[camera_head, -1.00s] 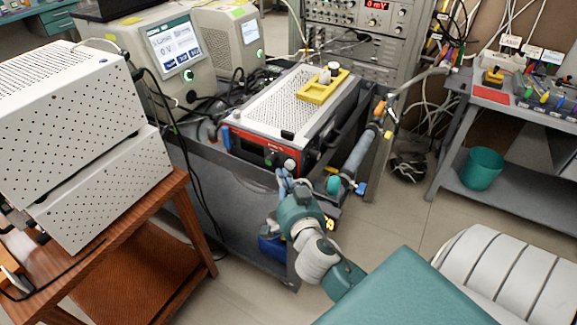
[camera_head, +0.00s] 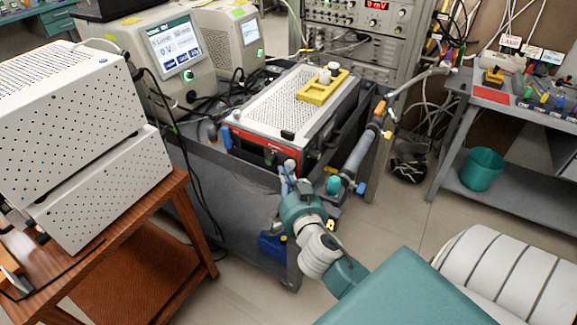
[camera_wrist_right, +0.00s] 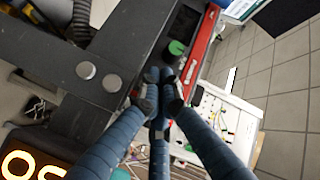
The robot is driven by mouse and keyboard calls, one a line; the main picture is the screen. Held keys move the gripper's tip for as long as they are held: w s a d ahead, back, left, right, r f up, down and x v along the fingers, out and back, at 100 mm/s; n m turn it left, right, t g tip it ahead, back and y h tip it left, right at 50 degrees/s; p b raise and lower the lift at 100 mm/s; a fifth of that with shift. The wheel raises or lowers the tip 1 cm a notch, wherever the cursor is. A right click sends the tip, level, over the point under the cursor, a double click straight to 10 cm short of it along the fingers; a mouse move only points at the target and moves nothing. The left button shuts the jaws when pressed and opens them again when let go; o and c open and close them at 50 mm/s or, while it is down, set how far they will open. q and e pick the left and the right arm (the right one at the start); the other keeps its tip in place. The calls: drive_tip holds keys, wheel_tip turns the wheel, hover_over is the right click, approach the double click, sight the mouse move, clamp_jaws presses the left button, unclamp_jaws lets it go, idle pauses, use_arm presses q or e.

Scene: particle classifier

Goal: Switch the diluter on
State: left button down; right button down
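A box with a perforated light top and a red-edged dark front (camera_head: 262,148), apparently the diluter, sits on the dark grey cart. A green knob (camera_wrist_right: 177,47) is on its front panel; it also shows small in the head view (camera_head: 268,158). My right gripper (camera_head: 286,170) is in front of this panel. In the right wrist view its blue fingers (camera_wrist_right: 160,88) converge, tips close together, with nothing visible between them. The tips lie just below the knob in the picture; whether they touch the panel is unclear. My left gripper is not in view.
A yellow holder (camera_head: 322,87) with white pieces stands on the box. Two screen instruments (camera_head: 178,50) stand behind to the left. A wooden cart with perforated boxes (camera_head: 70,130) is at left. A jointed arm-like pipe (camera_head: 362,150) runs right of the box.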

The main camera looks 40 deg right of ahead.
drive_tip(key=shift+w+d, duration=0.25)
drive_tip(key=shift+d, duration=0.35)
idle(0.4)
drive_tip(key=shift+s+a, duration=0.1)
drive_tip(key=shift+a, duration=0.05)
drive_tip(key=shift+s+a+b, duration=0.15)
drive_tip(key=shift+s+a, duration=0.1)
drive_tip(key=shift+a, duration=0.3)
drive_tip(key=shift+s+a+b, duration=0.15)
drive_tip(key=shift+s+a, duration=0.05)
drive_tip(key=shift+a, duration=0.3)
drive_tip(key=a, duration=0.1)
drive_tip(key=s+a+b, duration=0.1)
drive_tip(key=a, duration=0.1)
drive_tip(key=s+a, duration=0.1)
drive_tip(key=shift+a+b, duration=0.3)
drive_tip(key=shift+b, duration=0.05)
drive_tip(key=shift+w, duration=0.1)
idle(0.5)
